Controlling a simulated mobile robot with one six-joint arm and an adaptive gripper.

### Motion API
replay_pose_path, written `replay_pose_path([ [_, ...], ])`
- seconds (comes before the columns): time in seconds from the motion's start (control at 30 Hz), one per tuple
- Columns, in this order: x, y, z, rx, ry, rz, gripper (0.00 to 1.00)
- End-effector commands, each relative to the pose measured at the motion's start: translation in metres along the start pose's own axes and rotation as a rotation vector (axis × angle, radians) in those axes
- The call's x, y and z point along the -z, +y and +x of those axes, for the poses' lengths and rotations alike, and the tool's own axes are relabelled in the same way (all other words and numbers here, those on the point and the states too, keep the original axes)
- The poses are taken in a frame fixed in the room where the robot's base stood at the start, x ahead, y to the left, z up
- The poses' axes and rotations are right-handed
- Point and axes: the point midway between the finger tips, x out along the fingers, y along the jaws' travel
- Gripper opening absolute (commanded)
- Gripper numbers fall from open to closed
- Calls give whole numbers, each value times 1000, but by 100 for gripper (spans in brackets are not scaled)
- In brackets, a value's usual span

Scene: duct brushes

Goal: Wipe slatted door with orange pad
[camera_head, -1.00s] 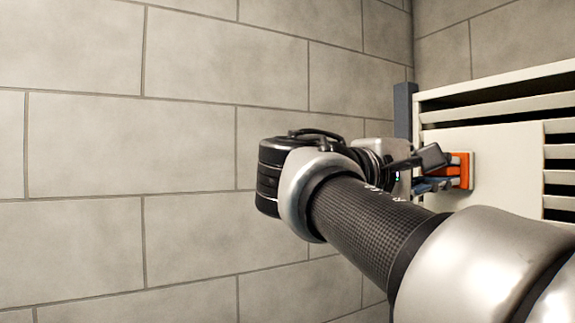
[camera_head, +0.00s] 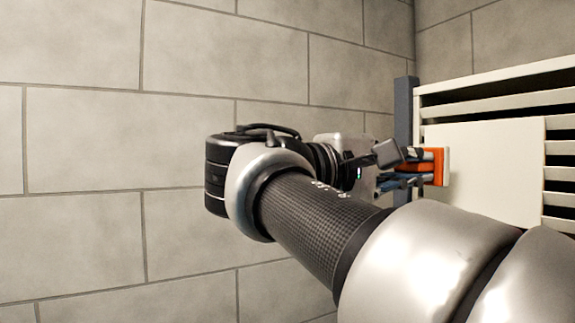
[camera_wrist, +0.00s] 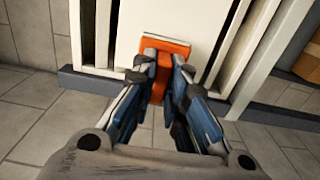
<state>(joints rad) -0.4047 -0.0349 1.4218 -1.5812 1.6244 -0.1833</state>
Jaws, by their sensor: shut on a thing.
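My gripper (camera_head: 405,168) is shut on the orange pad (camera_head: 437,166), which has a pale face on its far side. In the wrist view the blue-grey fingers (camera_wrist: 160,85) close on the pad's orange grip, and its wider orange body (camera_wrist: 165,44) lies beyond the tips. The slatted door (camera_head: 490,85) is off-white with dark gaps between slats and a flat plain panel (camera_head: 500,165) in its middle. The pad is at the panel's left edge. I cannot tell whether it touches the panel. In the wrist view the pad overlaps the panel's near end (camera_wrist: 185,20).
A dark post (camera_head: 403,105) stands left of the door, continuing as a dark rail (camera_wrist: 75,80) in the wrist view. A grey block wall (camera_head: 120,140) fills the left.

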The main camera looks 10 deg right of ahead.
Motion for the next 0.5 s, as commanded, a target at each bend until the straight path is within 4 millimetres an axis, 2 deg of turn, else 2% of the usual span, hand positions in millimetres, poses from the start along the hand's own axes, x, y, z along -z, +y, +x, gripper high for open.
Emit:
replay_pose_path([
  [0.13,0,0,-10,0,1,0,0],
  [0.5,0,0,-12,-1,0,0,0],
])
